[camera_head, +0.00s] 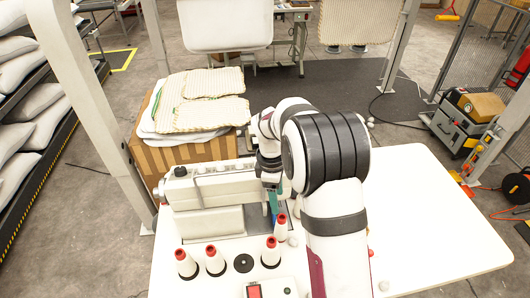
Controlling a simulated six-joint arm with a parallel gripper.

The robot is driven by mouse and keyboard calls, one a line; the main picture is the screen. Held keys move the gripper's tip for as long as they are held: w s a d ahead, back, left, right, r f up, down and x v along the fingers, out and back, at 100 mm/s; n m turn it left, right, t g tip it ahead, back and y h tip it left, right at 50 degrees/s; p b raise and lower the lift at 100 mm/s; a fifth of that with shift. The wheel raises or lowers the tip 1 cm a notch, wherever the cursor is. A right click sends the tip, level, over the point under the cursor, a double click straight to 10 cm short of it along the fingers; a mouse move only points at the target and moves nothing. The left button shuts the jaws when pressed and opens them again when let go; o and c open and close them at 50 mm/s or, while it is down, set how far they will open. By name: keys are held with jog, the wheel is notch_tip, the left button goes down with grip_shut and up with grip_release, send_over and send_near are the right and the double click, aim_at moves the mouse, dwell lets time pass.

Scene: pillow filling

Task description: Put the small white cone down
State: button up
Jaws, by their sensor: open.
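Two are at the front left, one white cone (186,265) and another (215,262). A third cone (271,254) stands right of the black disc. A fourth cone (281,230) stands a little behind it, close below my gripper (273,208). My gripper is open, points down beside the sewing machine, and is partly hidden by my arm. I cannot tell whether its fingers touch the fourth cone; I see nothing held between them.
A white sewing machine (207,190) stands just left of my gripper. A black disc (243,263) and a box with a red switch (254,291) lie at the front. Folded fabric (200,112) lies on a cardboard box behind. The table's right side is clear.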

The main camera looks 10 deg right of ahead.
jog(key=n, duration=0.2)
send_near(281, 226)
jog(key=f, duration=0.4)
jog(key=d+f, duration=0.1)
jog(key=f, duration=0.3)
jog(key=w+f, duration=0.1)
jog(key=f, duration=0.3)
jog(key=shift+w+d+f, duration=0.1)
jog(key=shift+d+f, duration=0.1)
jog(key=shift+d, duration=0.05)
grip_shut()
